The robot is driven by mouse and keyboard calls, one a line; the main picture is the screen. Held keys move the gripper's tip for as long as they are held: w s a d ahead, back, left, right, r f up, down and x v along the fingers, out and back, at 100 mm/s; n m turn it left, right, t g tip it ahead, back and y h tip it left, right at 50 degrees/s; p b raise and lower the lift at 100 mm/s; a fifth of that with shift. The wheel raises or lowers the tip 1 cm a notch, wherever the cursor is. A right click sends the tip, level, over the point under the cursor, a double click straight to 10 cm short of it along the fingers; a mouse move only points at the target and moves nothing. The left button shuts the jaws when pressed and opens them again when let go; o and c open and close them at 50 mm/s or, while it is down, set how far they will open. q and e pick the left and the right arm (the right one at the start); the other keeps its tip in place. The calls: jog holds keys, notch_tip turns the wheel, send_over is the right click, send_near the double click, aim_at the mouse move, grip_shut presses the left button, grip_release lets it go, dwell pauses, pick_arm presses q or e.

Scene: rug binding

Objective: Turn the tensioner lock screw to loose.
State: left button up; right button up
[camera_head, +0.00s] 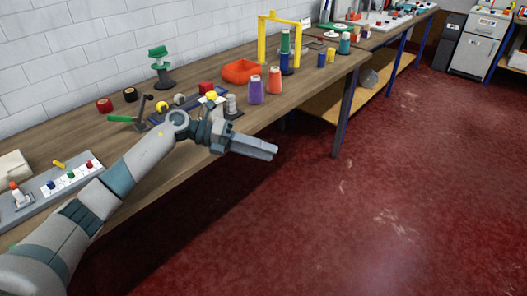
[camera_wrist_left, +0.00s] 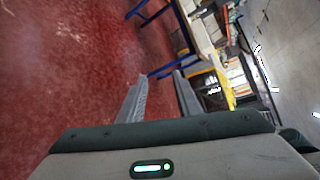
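My left gripper (camera_head: 268,152) hangs over the red floor just in front of the workbench edge, with its fingers pointing right. Its two fingers, also seen in the left wrist view (camera_wrist_left: 159,76), stand apart with nothing between them. I cannot tell for sure which part is the tensioner lock screw. My wrist hides some of this cluster. My right gripper is not in view.
The wooden bench (camera_head: 60,130) runs along the white wall. On it are a green-handled lever (camera_head: 120,118), a green-topped stand (camera_head: 160,70), a purple cone (camera_head: 256,92), an orange tray (camera_head: 240,71), a yellow frame (camera_head: 262,40) and a button panel (camera_head: 55,185). The floor in front is clear.

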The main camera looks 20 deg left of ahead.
pick_arm(q)
jog(key=shift+r, duration=0.1)
